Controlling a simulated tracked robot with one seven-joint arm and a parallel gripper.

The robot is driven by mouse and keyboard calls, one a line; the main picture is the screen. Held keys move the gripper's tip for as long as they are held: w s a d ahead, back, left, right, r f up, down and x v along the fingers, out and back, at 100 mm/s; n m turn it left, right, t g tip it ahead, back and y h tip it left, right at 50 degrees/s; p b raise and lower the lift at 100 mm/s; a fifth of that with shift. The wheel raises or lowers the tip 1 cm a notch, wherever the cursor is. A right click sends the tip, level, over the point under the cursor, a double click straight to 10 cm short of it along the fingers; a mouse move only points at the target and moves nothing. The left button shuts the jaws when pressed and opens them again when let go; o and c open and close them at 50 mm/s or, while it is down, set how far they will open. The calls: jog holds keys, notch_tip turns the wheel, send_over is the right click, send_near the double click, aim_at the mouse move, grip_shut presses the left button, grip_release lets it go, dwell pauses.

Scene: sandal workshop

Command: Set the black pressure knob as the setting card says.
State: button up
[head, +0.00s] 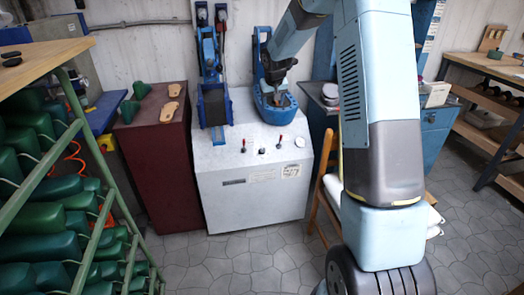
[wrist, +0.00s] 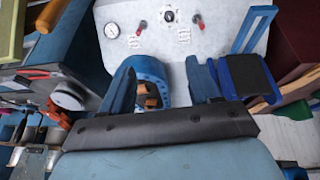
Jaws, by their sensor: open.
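The small black knob (head: 262,151) sits on the sloping top of the grey-white press cabinet (head: 215,170), between two red-tipped levers. The knob also shows at the top of the wrist view (wrist: 168,16); its setting is too small to read. A round white gauge (head: 299,141) is at the panel's right. A pale card (head: 291,171) is on the cabinet's front; its marks are unreadable, and I cannot tell whether it is the setting card. My gripper (head: 277,80) is open above the right blue press, behind and above the knob, not touching it.
The left blue press (head: 212,105) and right blue press (head: 272,108) rise behind the panel. A maroon cabinet (head: 158,155) stands left, with sandal soles and green lasts on top. A wooden chair (head: 327,195) is beside the press cabinet. Floor in front is clear.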

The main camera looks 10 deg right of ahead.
send_near(263, 149)
jog(key=shift+y, duration=0.5)
jog(key=x, duration=1)
jog(key=shift+w+d, duration=0.1)
jog(key=shift+d, duration=0.25)
jog(key=c, duration=1)
jog(key=shift+a, duration=0.15)
